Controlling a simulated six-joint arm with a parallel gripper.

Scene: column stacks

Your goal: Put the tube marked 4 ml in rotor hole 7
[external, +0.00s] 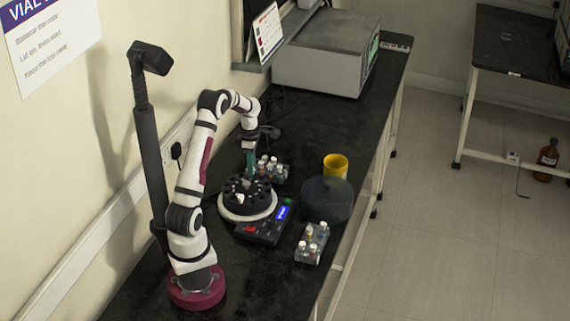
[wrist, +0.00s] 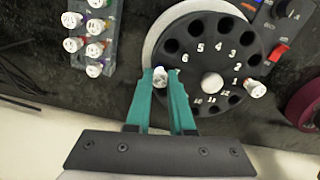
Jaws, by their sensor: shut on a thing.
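My gripper (wrist: 161,76) has its teal fingers shut on a white-capped tube (wrist: 160,82); its marking is not readable. The black rotor (wrist: 235,38) has a ring of holes with white numbers and a white centre knob (wrist: 211,83). The held tube is at the rotor's left edge in the wrist view, beside the number 6 side. The fingers hide the hole there, and I cannot tell whether the tube's lower end is in it. In the external view, my gripper (external: 249,162) points down over the far side of the rotor (external: 236,208).
Another capped tube (wrist: 255,88) sits in the rotor near number 1. A rack of several vials (wrist: 106,50) stands beside the rotor; another rack (external: 307,257) stands nearer. A control box (external: 262,230), a dark round lid (external: 327,200) and a yellow cup (external: 336,166) are close by.

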